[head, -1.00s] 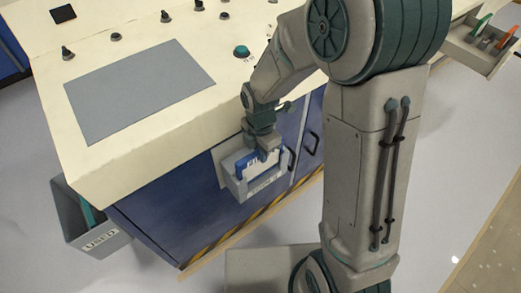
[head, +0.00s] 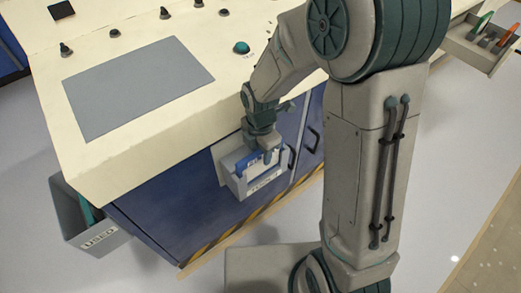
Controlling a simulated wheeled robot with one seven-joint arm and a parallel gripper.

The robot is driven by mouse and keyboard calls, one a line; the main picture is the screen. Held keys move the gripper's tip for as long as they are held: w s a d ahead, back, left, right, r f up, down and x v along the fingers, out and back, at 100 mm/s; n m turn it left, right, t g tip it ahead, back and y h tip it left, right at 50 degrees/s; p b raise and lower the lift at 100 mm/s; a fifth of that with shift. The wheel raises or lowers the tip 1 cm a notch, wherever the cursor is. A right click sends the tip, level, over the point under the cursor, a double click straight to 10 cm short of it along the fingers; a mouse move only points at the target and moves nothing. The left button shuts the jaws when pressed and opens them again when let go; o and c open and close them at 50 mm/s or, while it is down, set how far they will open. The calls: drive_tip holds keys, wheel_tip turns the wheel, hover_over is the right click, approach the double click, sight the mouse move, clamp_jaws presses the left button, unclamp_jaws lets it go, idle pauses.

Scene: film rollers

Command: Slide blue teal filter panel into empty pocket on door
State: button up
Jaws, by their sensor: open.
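A blue panel (head: 246,162) stands in the light grey pocket (head: 259,189) mounted on the blue cabinet door. Its top edge shows above the pocket's front wall. My gripper (head: 267,155) is open, right at the panel's upper edge and above the pocket. The fingers partly hide the panel, and I cannot tell whether they touch it. How deep the panel sits is also hard to tell.
The cream console top (head: 150,150) overhangs the door close to my arm. Black door handles (head: 313,139) are right of the pocket. A grey bin marked USED (head: 98,240) stands at lower left. A tray with coloured items (head: 476,50) is at upper right.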

wheel_tip(320, 180, up, 14)
drive_tip(key=p, duration=0.2)
drive_tip(key=shift+f+p, duration=0.15)
drive_tip(key=shift+p, duration=0.25)
drive_tip(key=s+d+r+m+t+p, duration=0.1)
drive_tip(key=s+d+r+m+p, duration=0.5)
drive_tip(key=m, duration=0.6)
drive_tip(key=s+d+r+m+t+p, duration=0.1)
drive_tip(key=s+d+r+m+p, duration=0.4)
drive_tip(key=r+m, duration=0.6)
drive_tip(key=shift+s+d+r+m+t+p, duration=0.25)
drive_tip(key=shift+s+d+m+t+p, duration=0.25)
drive_tip(key=shift+m, duration=0.5)
drive_tip(key=shift+c, duration=0.3)
drive_tip(key=shift+c, duration=0.4)
